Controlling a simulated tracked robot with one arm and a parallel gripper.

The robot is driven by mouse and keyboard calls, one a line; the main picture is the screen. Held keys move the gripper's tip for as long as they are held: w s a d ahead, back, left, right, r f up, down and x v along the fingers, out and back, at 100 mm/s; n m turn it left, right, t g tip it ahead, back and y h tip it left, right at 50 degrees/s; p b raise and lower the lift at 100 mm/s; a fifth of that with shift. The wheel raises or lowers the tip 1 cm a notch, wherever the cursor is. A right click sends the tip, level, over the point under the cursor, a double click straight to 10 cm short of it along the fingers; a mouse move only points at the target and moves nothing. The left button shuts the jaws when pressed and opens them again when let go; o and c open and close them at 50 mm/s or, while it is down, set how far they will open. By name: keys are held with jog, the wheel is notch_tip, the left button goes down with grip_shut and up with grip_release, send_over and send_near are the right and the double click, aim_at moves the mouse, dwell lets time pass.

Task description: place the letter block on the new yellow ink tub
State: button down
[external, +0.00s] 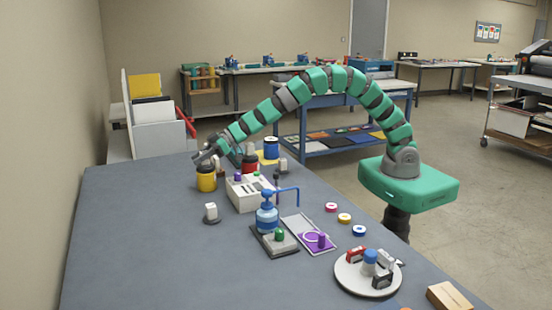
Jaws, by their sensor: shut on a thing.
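The yellow ink tub (206,181) stands at the far left of the grey table and has a dark top. My gripper (206,159) is at the far end of the arm, low over the tub's top. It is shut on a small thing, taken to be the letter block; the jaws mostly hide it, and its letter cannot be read. I cannot tell whether the held block touches the tub. A white block on a dark foot (211,211) stands in front of the tub, and a similar pale block (283,164) stands farther back.
A red tub (250,165) and a blue tub (271,148) stand behind right. A white box (243,196) is close right of the yellow tub. A blue pump bottle (267,219) and a round white tray (354,283) stand nearer. The table's left front is clear.

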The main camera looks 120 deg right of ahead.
jog(key=c, duration=1.1)
grip_release()
jog(key=v, duration=1.2)
jog(key=shift+p, duration=0.4)
